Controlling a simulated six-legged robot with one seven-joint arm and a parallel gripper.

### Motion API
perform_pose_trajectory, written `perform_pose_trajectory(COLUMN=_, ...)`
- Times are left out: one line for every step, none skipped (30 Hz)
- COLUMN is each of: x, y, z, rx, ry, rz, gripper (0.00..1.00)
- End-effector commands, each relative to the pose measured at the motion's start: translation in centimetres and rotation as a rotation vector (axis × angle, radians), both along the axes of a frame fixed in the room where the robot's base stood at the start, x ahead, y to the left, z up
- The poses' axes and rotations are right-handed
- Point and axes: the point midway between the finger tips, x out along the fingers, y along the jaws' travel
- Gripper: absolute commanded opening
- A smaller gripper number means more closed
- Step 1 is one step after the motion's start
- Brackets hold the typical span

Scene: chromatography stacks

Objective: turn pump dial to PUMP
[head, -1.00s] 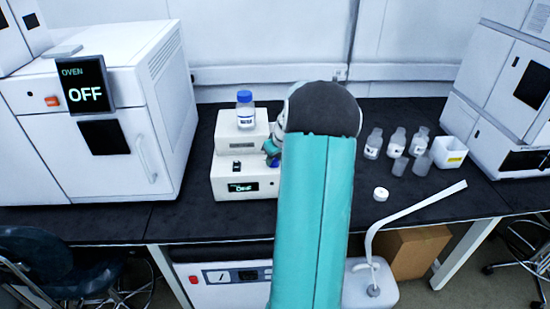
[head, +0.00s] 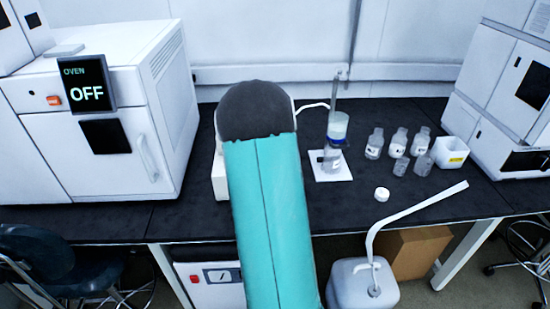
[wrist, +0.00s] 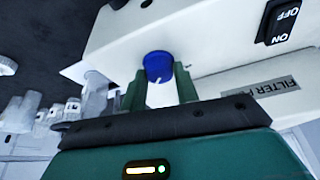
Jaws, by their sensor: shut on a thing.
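The blue pump dial (wrist: 158,66) shows in the wrist view on the cream face of the pump (wrist: 215,50), with a short white pointer mark on it. My gripper (wrist: 158,78) has its two green fingers on either side of the dial, shut on it. In the head view my arm covers almost all of the pump, and only a pale edge (head: 219,178) shows at its left. The dial, the pump's display and my gripper are hidden there. I cannot read any dial positions.
A black ON/OFF rocker switch (wrist: 281,20) and a partly cut-off "FILTER" label (wrist: 262,97) are near the dial. A filter flask (head: 333,155) on a white base stands right of my arm, with several bottles (head: 397,143) beyond. The oven (head: 90,120) stands at left.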

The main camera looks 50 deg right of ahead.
Motion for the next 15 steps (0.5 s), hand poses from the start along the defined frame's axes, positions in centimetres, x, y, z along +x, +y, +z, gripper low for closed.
perform_pose_trajectory(x=-0.01, y=0.04, z=0.00, rx=0.001, ry=0.002, rz=-0.009, gripper=0.07)
perform_pose_trajectory(x=-0.03, y=0.03, z=-0.01, rx=0.001, ry=0.001, rz=-0.014, gripper=0.07)
perform_pose_trajectory(x=-0.06, y=0.01, z=-0.01, rx=0.001, ry=0.002, rz=-0.022, gripper=0.07)
perform_pose_trajectory(x=-0.06, y=0.01, z=-0.01, rx=0.001, ry=0.001, rz=-0.025, gripper=0.07)
perform_pose_trajectory(x=-0.07, y=0.00, z=-0.02, rx=0.001, ry=0.002, rz=-0.027, gripper=0.08)
perform_pose_trajectory(x=-0.08, y=0.00, z=-0.02, rx=0.001, ry=0.002, rz=-0.030, gripper=0.08)
perform_pose_trajectory(x=-0.08, y=0.00, z=-0.02, rx=0.002, ry=0.001, rz=-0.030, gripper=0.08)
perform_pose_trajectory(x=-0.08, y=0.00, z=-0.02, rx=0.002, ry=0.001, rz=-0.031, gripper=0.08)
perform_pose_trajectory(x=-0.09, y=0.00, z=-0.02, rx=0.002, ry=0.001, rz=-0.031, gripper=0.08)
perform_pose_trajectory(x=-0.09, y=0.00, z=-0.02, rx=0.002, ry=0.001, rz=-0.031, gripper=0.08)
perform_pose_trajectory(x=-0.09, y=0.00, z=-0.02, rx=0.002, ry=0.001, rz=-0.031, gripper=0.08)
perform_pose_trajectory(x=-0.09, y=0.00, z=-0.03, rx=0.002, ry=0.001, rz=-0.031, gripper=0.08)
perform_pose_trajectory(x=-0.10, y=0.00, z=-0.03, rx=0.002, ry=0.001, rz=-0.031, gripper=0.08)
perform_pose_trajectory(x=-0.09, y=0.01, z=-0.03, rx=0.002, ry=0.001, rz=-0.031, gripper=0.08)
perform_pose_trajectory(x=-0.10, y=0.00, z=-0.03, rx=0.003, ry=0.001, rz=-0.031, gripper=0.08)
